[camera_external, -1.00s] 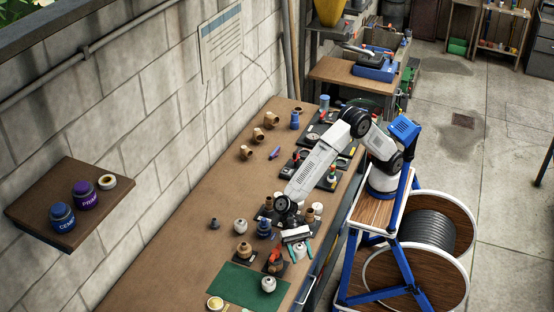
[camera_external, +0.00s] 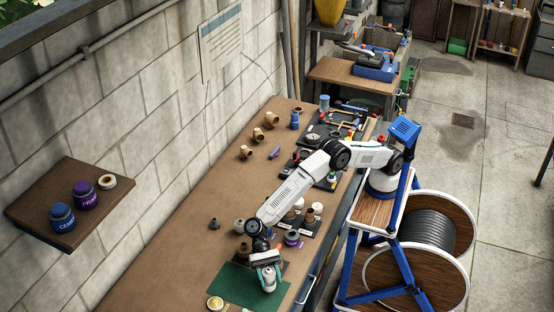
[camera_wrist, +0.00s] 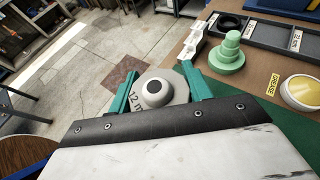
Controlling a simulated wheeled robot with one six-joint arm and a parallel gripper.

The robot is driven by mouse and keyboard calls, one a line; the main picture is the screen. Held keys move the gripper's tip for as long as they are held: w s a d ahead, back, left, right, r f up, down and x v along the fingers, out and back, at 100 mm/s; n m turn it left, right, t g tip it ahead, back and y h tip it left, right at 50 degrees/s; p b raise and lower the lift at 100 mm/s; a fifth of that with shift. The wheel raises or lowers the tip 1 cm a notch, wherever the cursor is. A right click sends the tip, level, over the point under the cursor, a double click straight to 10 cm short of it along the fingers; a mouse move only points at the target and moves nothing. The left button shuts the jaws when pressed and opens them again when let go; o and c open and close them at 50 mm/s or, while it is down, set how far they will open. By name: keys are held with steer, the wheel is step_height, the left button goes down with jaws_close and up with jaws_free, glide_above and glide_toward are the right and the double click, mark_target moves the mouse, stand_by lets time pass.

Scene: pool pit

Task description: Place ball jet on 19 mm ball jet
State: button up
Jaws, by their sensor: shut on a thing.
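My gripper (camera_wrist: 160,88) is shut on a pale grey ball jet (camera_wrist: 156,93) with a dark round opening and a partly hidden "12 m" marking. Its teal fingers stand on either side of the jet. In the external view my gripper (camera_external: 266,279) is over the green mat (camera_external: 234,284), and the ball jet (camera_external: 268,285) shows between the fingers. I cannot tell whether it is touching the mat. Several fittings stand on the bench behind, including a white one (camera_external: 239,226); no 19 mm marking is legible.
The wrist view shows a stepped green fitting (camera_wrist: 229,54), a yellow grease tin (camera_wrist: 301,92) and a dark labelled tray (camera_wrist: 270,33). A purple-ringed fitting (camera_external: 292,239) and tan fittings are on the bench near my arm. The bench's left side is mostly clear.

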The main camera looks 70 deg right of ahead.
steer(key=shift+f, duration=0.25)
steer(key=o, duration=1)
steer(key=shift+f, duration=0.1)
steer(key=shift+c, duration=0.2)
steer(key=shift+r, duration=0.2)
steer(key=v, duration=1.2)
